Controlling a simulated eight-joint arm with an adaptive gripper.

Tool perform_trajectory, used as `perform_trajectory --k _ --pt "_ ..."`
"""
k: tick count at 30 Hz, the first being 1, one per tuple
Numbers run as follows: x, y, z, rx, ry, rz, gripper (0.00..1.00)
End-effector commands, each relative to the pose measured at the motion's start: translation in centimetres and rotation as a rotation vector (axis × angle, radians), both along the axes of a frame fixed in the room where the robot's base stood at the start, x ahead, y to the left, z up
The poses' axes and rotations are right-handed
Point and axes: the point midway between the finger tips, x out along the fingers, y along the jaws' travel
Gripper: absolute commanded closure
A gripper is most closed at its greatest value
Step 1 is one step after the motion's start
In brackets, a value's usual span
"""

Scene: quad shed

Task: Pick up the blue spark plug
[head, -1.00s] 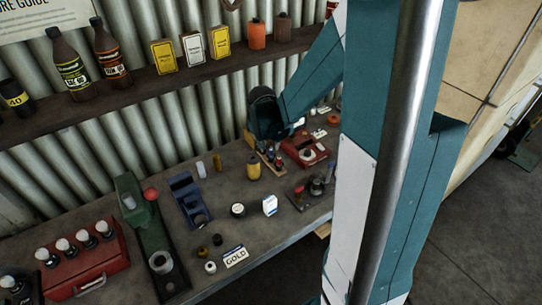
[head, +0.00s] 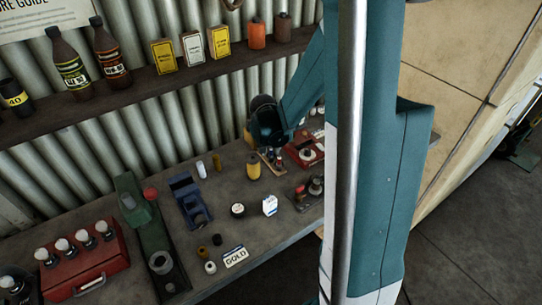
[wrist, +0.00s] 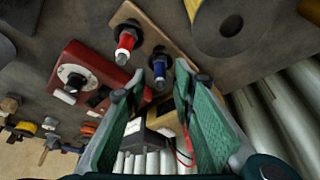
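The blue spark plug (wrist: 159,66) stands on a small wooden board (wrist: 150,15) in the wrist view. A red spark plug (wrist: 126,44) stands beside it to the left on the same board. My gripper (wrist: 160,82) is open, its two green-padded fingers on either side of the blue plug's line. The blue plug shows between the fingertips, and I cannot tell whether either finger touches it. In the head view the plugs are small on the board (head: 271,166), below the dark end of my arm, and the fingertips cannot be made out.
A red device with a dial (wrist: 88,72) lies left of the fingers in the wrist view. A yellow canister (head: 253,166) stands close to the board. A white-and-blue box (head: 270,205) and a GOLD card (head: 235,257) are on the bench (head: 280,238). Corrugated wall lies behind.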

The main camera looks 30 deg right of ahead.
Motion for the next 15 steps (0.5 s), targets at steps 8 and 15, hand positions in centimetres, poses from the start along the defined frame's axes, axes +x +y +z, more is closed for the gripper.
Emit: perform_trajectory --k 8,15 --pt "0.15 -0.17 -0.68 0.0 0.0 0.0 0.74" --pt "0.15 -0.16 -0.66 0.0 0.0 0.0 0.74"
